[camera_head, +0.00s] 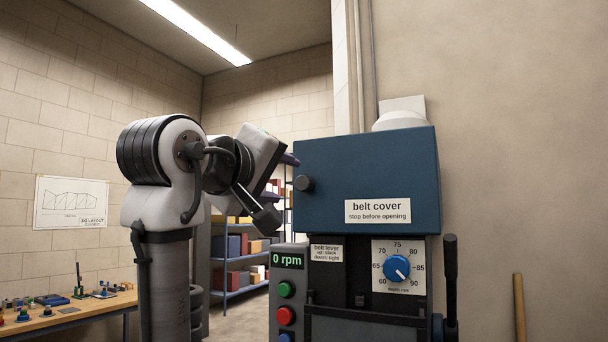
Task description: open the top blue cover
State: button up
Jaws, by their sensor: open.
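The blue belt cover (367,178) sits shut on top of the machine at the centre right. It has a white "belt cover, stop before opening" label (377,211) and a dark round knob (304,184) at its left front. My gripper (290,161) is at the cover's upper left, a little above and left of the knob. It is open, with a dark purple finger showing. I see nothing held. My wrist hides part of the gripper, and I cannot tell whether the finger touches the cover's edge.
Below the cover are a "0 rpm" display (287,261), green and red buttons, a blue dial (396,268) and a black lever (450,285) at the right. A wooden bench (75,317) with small parts stands at left. Shelves (240,260) with boxes stand behind my arm.

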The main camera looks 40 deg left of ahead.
aim_at(302, 184)
jog(key=p+x, duration=0.2)
jog(key=x, duration=0.6)
jog(key=shift+w+p, duration=0.2)
jog(key=shift+p, duration=0.2)
grip_shut()
